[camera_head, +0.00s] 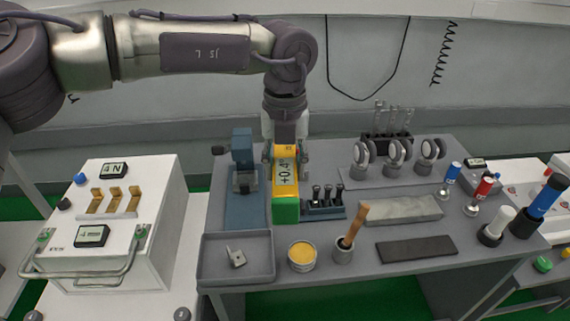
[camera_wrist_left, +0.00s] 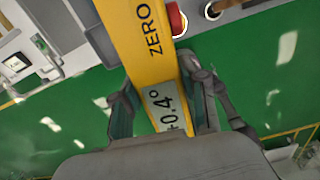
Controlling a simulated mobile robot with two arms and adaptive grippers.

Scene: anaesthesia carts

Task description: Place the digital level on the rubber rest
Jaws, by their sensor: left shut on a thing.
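The digital level (camera_head: 286,205) is a yellow bar with a green end and a display reading +0.4°. It points toward the front of the grey table. My left gripper (camera_head: 286,163) is shut on it from above, one finger on each side. In the left wrist view the level (camera_wrist_left: 138,38) runs between the fingers of my left gripper (camera_wrist_left: 165,112), with the word ZERO on it. The rubber rest appears to be the flat dark strip (camera_head: 417,249) at the table's front, right of the level, with nothing on it. My right gripper is not in view.
A grey stone-like slab (camera_head: 402,210) lies behind the dark strip. A cup with a wooden-handled tool (camera_head: 344,252) and a yellow-filled tin (camera_head: 302,256) stand left of it. A small rack (camera_head: 324,209) is close beside the level. A grey tray (camera_head: 236,268) is at front left.

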